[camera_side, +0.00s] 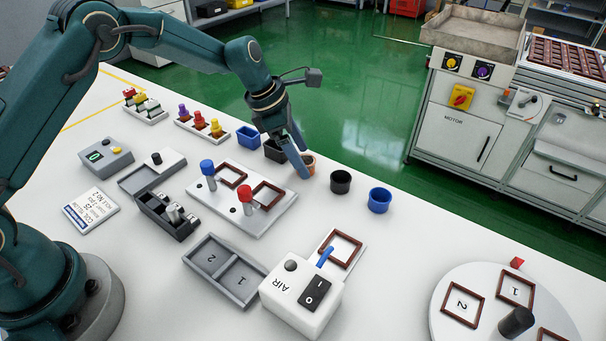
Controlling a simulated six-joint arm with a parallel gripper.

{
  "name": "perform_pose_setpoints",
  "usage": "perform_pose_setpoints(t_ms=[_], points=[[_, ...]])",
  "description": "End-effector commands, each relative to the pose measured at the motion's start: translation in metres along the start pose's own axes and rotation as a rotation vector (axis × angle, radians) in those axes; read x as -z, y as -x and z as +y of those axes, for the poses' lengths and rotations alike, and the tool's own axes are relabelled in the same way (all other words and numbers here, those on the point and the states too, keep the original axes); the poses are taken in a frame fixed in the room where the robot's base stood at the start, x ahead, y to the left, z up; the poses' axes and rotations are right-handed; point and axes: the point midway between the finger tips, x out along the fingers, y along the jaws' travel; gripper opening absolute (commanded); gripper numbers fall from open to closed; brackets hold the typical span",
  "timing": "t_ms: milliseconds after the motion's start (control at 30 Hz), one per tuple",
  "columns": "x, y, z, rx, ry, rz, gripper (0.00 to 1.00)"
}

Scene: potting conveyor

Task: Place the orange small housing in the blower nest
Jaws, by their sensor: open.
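The orange small housing (311,160) is a small round cup standing on the white table, in a row with other cups. My gripper (301,165) is open, with its fingers low at the housing and partly hiding it. I cannot tell whether the fingers stand around it or just in front of it. The blower nest appears to be the brown square frame (333,262) on a white plate beside the white AIR box (300,293). A blue lever (325,256) stands at the nest's left side, and the nest looks empty.
A black round cup (340,182) and a blue round cup (379,200) stand right of the housing. A black square cup (272,152) and a blue square cup (247,137) stand left. A plate with red and blue knobs (273,222) lies nearer. A turntable (450,325) is at lower right.

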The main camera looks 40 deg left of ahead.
Motion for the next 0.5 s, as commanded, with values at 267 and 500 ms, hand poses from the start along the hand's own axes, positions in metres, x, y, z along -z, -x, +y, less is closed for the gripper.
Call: perform_pose_setpoints(t_ms=[267,500], points=[[0.000,-0.017,0.000,0.000,-0.002,0.000,0.82],[0.000,-0.017,0.000,-0.001,-0.002,0.000,0.67]])
